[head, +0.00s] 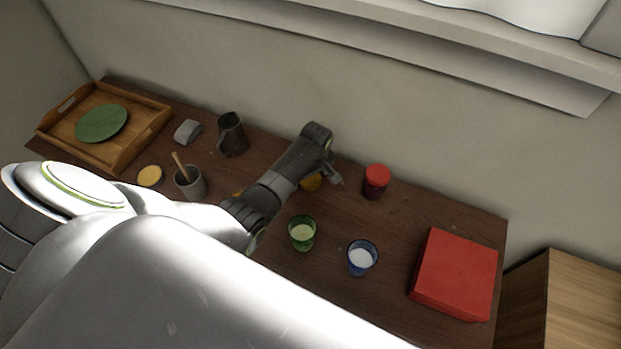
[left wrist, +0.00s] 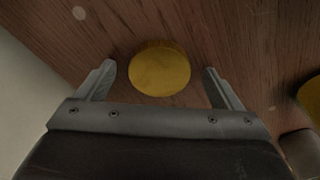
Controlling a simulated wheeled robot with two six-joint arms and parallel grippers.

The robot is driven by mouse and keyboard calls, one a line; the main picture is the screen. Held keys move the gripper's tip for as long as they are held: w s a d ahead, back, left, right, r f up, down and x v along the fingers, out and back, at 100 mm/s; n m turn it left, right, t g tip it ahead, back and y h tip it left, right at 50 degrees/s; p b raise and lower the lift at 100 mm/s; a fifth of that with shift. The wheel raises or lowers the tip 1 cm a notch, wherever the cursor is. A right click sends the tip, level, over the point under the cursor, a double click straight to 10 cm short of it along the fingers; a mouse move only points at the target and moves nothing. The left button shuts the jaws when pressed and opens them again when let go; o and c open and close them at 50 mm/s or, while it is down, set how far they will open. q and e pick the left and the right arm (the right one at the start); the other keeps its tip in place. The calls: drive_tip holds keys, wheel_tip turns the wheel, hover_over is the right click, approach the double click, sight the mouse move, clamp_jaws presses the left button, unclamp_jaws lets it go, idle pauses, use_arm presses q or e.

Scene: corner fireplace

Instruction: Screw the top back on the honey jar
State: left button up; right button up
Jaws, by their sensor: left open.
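My left gripper (head: 328,177) reaches across the table from the left, pointing down. In the left wrist view its two fingers (left wrist: 159,72) are open and apart, with a round yellow disc (left wrist: 160,70) between and below them. They do not appear to touch it. In the head view a yellow round thing (head: 310,183) shows partly under this gripper. Another yellow piece (head: 237,195) is mostly hidden by my arm. A yellow disc (head: 149,176) lies at the left. I cannot tell which is the honey jar or its top. My right gripper is out of view.
A dark jar with red lid (head: 376,181) stands just right of the gripper. Green glass (head: 302,233), blue glass (head: 362,258) and red box (head: 455,274) are nearer. Left are a dark mug (head: 231,134), a grey cup (head: 190,184) and a wooden tray (head: 152,128).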

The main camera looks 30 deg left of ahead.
sight(311, 179)
use_arm(q)
drive_tip(key=shift+c, duration=0.5)
drive_tip(key=c, duration=1)
drive_tip(key=shift+o, duration=0.2)
drive_tip(key=shift+r, duration=0.1)
wheel_tip(311, 179, up, 10)
drive_tip(key=shift+b, duration=0.4)
